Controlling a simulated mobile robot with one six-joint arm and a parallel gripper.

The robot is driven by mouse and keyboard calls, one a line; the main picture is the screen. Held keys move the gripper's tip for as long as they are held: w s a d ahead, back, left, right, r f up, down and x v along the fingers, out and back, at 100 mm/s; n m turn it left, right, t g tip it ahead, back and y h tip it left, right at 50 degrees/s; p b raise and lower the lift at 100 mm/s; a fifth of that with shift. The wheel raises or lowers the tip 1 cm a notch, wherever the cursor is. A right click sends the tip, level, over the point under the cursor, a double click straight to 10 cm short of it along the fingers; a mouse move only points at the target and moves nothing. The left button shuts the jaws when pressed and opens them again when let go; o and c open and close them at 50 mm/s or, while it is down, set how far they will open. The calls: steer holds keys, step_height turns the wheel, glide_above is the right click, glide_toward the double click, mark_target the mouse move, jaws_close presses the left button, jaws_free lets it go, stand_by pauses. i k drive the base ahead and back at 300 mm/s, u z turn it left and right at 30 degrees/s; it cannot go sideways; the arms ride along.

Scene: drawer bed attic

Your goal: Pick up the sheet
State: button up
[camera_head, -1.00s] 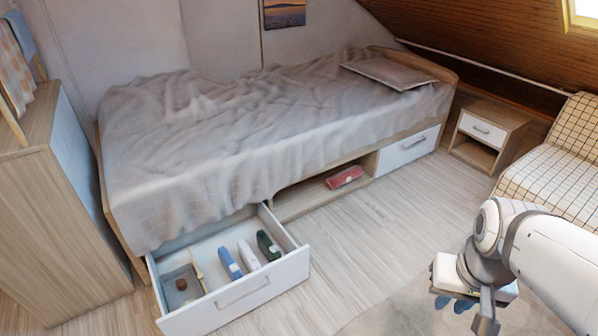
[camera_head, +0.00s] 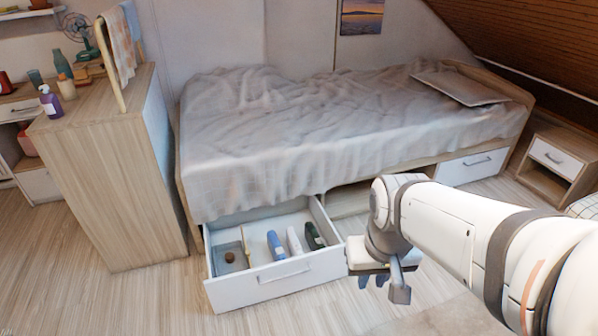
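A light grey, rumpled sheet (camera_head: 300,115) covers most of the bed. Its near edge hangs over the bed's front side, and its lower left corner hangs down to the open drawer. My gripper (camera_head: 373,282) points down in front of the bed, right of the open drawer, apart from the sheet. Its dark fingertips are small and partly covered by my arm, so their opening is unclear. Nothing shows held in it.
The open drawer (camera_head: 275,283) juts out below the bed with several bottles and a small brown item inside. A wooden cabinet (camera_head: 105,190) stands left of the bed. A nightstand (camera_head: 556,165) stands right. Floor is clear front left.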

mark_target(314, 240)
steer(key=z, duration=0.2)
steer(key=i, duration=1.5)
steer(key=u, duration=0.75)
